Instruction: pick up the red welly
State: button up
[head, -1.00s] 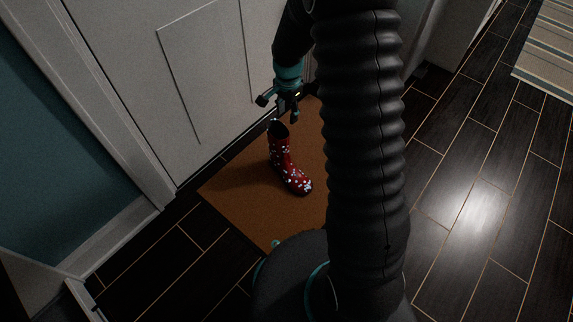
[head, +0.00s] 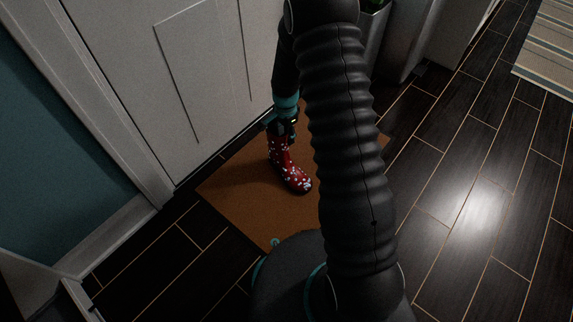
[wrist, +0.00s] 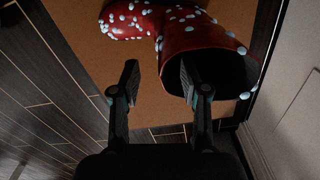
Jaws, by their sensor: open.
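The red welly (head: 287,168) stands upright on the orange-brown mat, with white and pale spots and its toe pointing to the lower right in the head view. My gripper (head: 282,130) is at the top of its shaft, partly hiding the opening. In the wrist view my gripper (wrist: 158,78) is open, its fingers apart with nothing held between them. The red welly (wrist: 195,38) fills the upper middle there. The right finger overlaps the dark boot opening, and the left finger is over the mat beside the shaft. I cannot tell whether either finger touches the boot.
The mat (head: 235,190) lies on dark plank flooring in front of a pale panelled door (head: 205,75). A striped rug (head: 545,50) lies at the far right. The floor on the right is clear.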

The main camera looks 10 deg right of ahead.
aim_at(286, 144)
notch_tip(286, 144, down, 5)
jog(key=shift+f+b, duration=0.2)
jog(key=shift+b, duration=0.1)
jog(key=shift+c, duration=0.2)
grip_shut()
